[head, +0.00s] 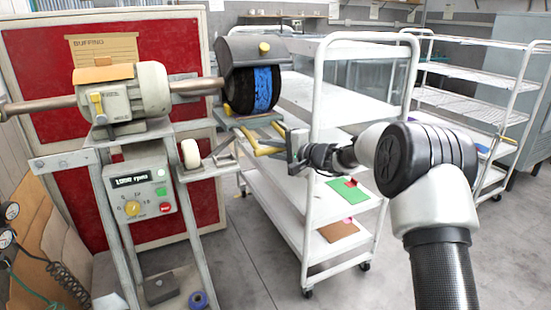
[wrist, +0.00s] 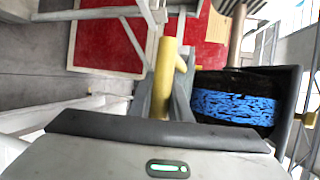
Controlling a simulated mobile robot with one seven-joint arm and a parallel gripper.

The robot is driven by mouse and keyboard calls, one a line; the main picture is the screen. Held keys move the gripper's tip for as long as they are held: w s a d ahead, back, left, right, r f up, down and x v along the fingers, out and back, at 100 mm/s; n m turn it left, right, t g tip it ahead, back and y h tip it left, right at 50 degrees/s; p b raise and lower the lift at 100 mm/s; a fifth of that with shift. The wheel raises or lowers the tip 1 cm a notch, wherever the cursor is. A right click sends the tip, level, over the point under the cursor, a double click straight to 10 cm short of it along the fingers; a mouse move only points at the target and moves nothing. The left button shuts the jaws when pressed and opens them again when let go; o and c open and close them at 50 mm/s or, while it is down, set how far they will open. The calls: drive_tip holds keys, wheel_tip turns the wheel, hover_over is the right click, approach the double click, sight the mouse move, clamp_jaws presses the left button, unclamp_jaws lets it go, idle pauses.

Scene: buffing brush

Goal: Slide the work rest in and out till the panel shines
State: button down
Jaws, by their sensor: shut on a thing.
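The buffing brush (head: 262,90), a black wheel with a blue band, hangs under a dark hood at the machine's right end. The work rest (head: 241,122), a grey plate on a frame with a yellow handle (head: 262,150), sits just below the brush. My gripper (head: 290,149) is shut on the yellow handle at the right of the rest. In the wrist view the yellow handle (wrist: 165,78) rises from my gripper, with the brush (wrist: 235,105) close to its right. The panel's face cannot be made out, nor whether it touches the brush.
The control box (head: 139,194) on the stand reads what looks like 1000 rpm. A white shelf cart (head: 318,130) stands close behind my gripper and forearm. A second cart (head: 480,88) stands at the right. The floor (head: 250,265) right of the stand is clear.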

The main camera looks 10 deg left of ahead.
drive_tip(key=shift+w+a, duration=0.3)
drive_tip(key=shift+w, duration=0.2)
drive_tip(key=shift+w+a, duration=0.3)
drive_tip(key=shift+w, duration=0.2)
drive_tip(key=c, duration=1.6)
unclamp_jaws()
drive_tip(key=shift+c, duration=0.2)
drive_tip(key=p+v, duration=0.1)
drive_tip(key=v, duration=1.6)
drive_tip(key=shift+s+d, duration=0.15)
drive_tip(key=shift+d, duration=0.05)
drive_tip(key=shift+r, duration=0.15)
